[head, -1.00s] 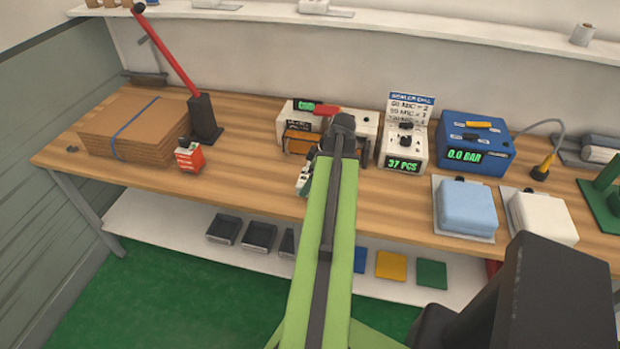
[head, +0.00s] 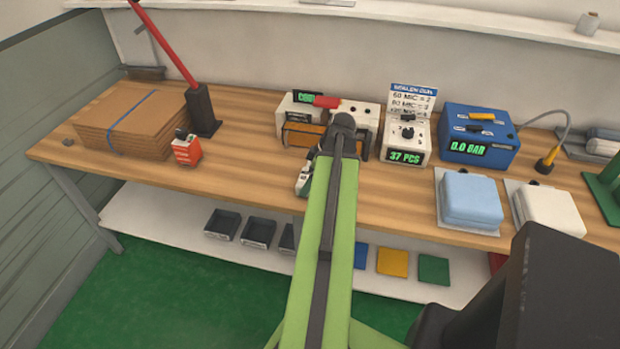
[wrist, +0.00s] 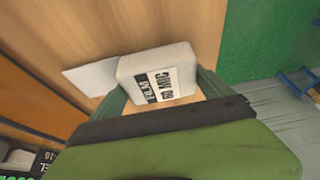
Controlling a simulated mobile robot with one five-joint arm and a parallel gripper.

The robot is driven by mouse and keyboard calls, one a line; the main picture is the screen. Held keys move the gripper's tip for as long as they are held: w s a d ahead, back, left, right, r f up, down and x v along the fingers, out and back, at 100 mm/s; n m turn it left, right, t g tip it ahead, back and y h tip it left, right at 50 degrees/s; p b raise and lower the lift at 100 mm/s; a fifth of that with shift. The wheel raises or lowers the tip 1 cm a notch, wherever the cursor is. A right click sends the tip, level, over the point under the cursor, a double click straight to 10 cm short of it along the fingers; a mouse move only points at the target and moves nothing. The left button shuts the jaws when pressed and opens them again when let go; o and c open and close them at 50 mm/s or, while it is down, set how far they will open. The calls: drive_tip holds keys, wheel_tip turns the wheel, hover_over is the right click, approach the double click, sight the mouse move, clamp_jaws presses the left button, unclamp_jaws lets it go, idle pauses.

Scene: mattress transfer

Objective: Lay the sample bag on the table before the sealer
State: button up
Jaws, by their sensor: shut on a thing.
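In the head view the bag (head: 303,183) shows only partly beside my arm, over the table's front part. The sealer (head: 328,118), white with an orange-brown front and red handle, stands behind it. Its orange front (wrist: 25,75) also shows at left in the wrist view. I cannot tell whether the bag touches the table (head: 240,165).
A white counter box (head: 405,143) reading "37 PCS" and a blue box (head: 478,137) stand right of the sealer. A small red device (head: 187,150) and cardboard stack (head: 130,120) are left. Pale blue (head: 468,200) and white (head: 548,210) bags lie right.

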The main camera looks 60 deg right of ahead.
drive_tip(key=shift+f+b, duration=0.35)
drive_tip(key=shift+f, duration=0.1)
drive_tip(key=o, duration=1.2)
drive_tip(key=shift+r, duration=0.1)
drive_tip(key=p+v, duration=1.6)
drive_tip(key=v, duration=0.1)
drive_tip(key=shift+s, duration=0.2)
drive_tip(key=shift+d+r, duration=0.1)
